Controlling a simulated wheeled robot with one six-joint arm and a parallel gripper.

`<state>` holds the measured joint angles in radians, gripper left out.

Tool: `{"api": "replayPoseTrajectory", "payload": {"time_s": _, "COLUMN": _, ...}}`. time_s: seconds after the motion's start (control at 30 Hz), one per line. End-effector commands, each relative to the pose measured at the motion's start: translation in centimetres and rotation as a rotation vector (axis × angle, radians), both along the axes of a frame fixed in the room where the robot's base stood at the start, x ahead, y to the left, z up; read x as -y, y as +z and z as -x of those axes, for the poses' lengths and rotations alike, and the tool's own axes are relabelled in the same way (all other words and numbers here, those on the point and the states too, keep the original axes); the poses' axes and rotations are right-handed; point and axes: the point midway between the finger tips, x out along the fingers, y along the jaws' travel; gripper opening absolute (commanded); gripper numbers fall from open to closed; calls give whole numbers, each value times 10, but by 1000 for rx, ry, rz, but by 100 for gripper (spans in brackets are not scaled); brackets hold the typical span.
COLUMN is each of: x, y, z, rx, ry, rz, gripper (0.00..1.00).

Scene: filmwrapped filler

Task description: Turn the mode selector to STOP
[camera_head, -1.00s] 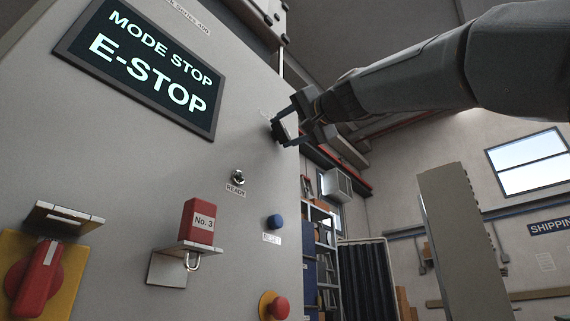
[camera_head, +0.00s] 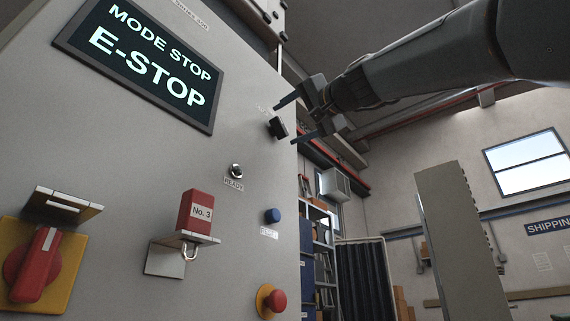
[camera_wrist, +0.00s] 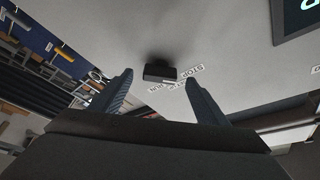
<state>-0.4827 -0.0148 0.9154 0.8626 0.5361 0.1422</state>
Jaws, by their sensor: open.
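The mode selector (camera_head: 278,127) is a black knob on the upper right of the grey panel. In the wrist view the selector (camera_wrist: 160,71) stands out from the panel ahead of my fingertips, near a label (camera_wrist: 189,77) reading STOP, with more lettering partly hidden. My gripper (camera_head: 301,117) is open and empty, its fingers on either side of the line to the knob but drawn back from it. In the wrist view my gripper (camera_wrist: 158,82) shows two spread fingers with a gap between. The screen (camera_head: 145,62) reads MODE STOP and E-STOP.
The panel also bears a toggle marked READY (camera_head: 236,171), a blue button (camera_head: 272,216), a red emergency button (camera_head: 272,300), a red No. 3 padlock (camera_head: 194,211) and a red rotary switch (camera_head: 38,265). Shelving (camera_head: 322,250) stands behind the panel.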

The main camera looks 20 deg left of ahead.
Motion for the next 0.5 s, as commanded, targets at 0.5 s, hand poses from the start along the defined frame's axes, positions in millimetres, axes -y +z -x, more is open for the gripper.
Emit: {"api": "replayPoseTrajectory", "payload": {"time_s": 0.5, "x": 32, "y": -12, "z": 25, "rx": -1, "ry": -1, "rz": 0, "gripper": 68}}
